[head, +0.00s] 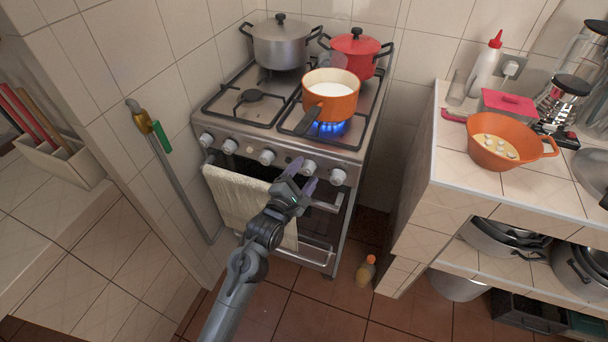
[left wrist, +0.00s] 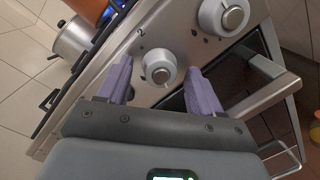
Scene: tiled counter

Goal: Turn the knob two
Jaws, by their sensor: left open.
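The stove (head: 280,150) has a row of several light knobs along its front panel. My left gripper (head: 297,182), with purple fingers, is in front of the panel, just below the fourth knob from the left (head: 309,167). In the left wrist view, the open left gripper (left wrist: 160,85) has a round white knob (left wrist: 159,68) between and slightly beyond its fingertips; I see no grip on it. A small mark like a "2" is printed beside this knob. Another knob (left wrist: 223,16) is up and to the right. My right gripper is not in view.
An orange saucepan (head: 331,103) of white liquid sits over a lit blue flame. A grey pot (head: 280,45) and red pot (head: 355,50) stand behind. A towel (head: 240,200) hangs on the oven handle. A small bottle (head: 365,270) stands on the floor.

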